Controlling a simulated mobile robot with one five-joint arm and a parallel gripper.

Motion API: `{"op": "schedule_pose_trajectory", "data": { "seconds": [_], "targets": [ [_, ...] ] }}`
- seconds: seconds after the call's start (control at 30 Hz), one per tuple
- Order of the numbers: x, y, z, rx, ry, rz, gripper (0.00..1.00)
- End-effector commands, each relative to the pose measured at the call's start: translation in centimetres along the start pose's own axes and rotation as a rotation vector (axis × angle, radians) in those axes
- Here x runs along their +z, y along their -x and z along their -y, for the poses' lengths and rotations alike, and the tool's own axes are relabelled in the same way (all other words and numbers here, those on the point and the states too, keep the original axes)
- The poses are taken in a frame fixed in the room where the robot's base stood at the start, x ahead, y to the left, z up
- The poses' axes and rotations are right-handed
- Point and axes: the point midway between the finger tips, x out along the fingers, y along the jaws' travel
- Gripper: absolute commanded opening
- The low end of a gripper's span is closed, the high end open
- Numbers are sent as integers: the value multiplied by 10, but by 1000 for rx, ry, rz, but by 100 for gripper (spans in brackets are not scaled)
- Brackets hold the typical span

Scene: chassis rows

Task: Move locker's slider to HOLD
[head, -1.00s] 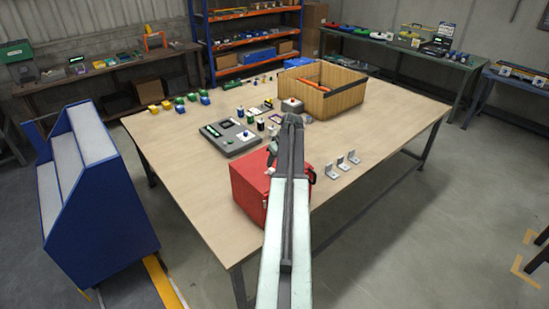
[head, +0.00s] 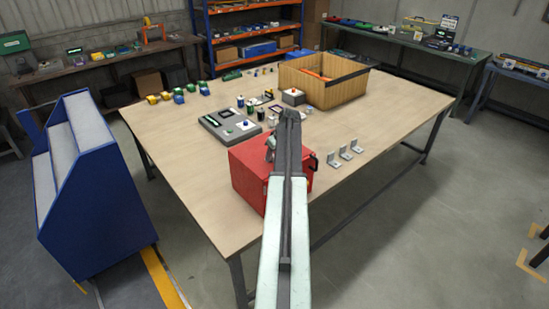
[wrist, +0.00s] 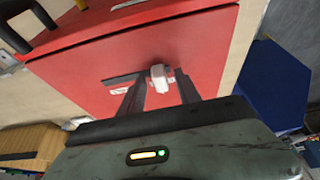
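The locker is a red box (head: 250,182) on the near edge of the wooden table. In the wrist view its red face (wrist: 75,72) fills the upper middle. The slider is a pale grey knob (wrist: 160,77) on a dark slot in that face. A small white label (wrist: 118,91) lies left of it, too small to read. My gripper (wrist: 160,86) is open, one finger on each side of the knob, with narrow gaps; I cannot tell whether either touches. In the head view my gripper (head: 270,152) is at the locker, partly hidden by my arm.
The table (head: 190,175) also holds a grey panel (head: 230,126), a wooden crate (head: 335,92), a grey box with a red button (head: 292,97) and several metal brackets (head: 344,154). A blue stepped stand (head: 95,200) is at left.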

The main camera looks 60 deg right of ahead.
Motion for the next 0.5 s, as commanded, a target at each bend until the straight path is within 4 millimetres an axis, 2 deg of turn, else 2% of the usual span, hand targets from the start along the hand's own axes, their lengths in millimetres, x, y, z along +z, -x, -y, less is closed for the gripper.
{"op": "schedule_pose_trajectory", "data": {
  "seconds": [0.03, 0.17, 0.2, 0.5],
  "targets": [
    [0, 1, 0, 0, 0, 0, 40],
    [0, 1, 0, 0, 0, 0, 4],
    [0, 1, 0, 0, -1, 0, 0],
    [0, 1, -1, 0, -1, 0, 0]
  ]
}}
